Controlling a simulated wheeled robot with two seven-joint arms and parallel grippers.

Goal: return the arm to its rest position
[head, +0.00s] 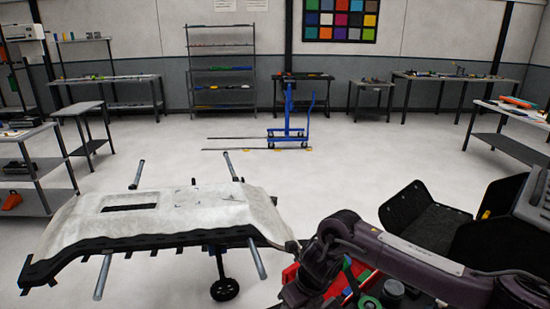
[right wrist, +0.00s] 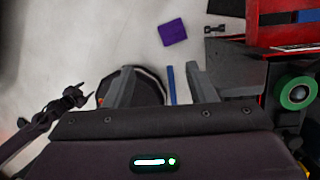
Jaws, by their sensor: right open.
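My right arm (head: 400,258) comes in from the right in the head view and bends down near the bottom middle. Its gripper is not clear there. In the right wrist view my right gripper (right wrist: 160,78) is open, with its two grey fingers apart. A narrow blue strip (right wrist: 171,85) shows between the fingers, but I cannot tell whether it is near them. I see nothing clamped in the jaws. My left gripper does not show clearly in either view.
A pale panel (head: 190,212) lies on a wheeled stand at left. A red tray (head: 290,278) with green rolls and a black open bin (head: 425,215) are close to my arm. A purple square (right wrist: 172,32) shows over pale floor. A blue lift (head: 289,125) stands farther back.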

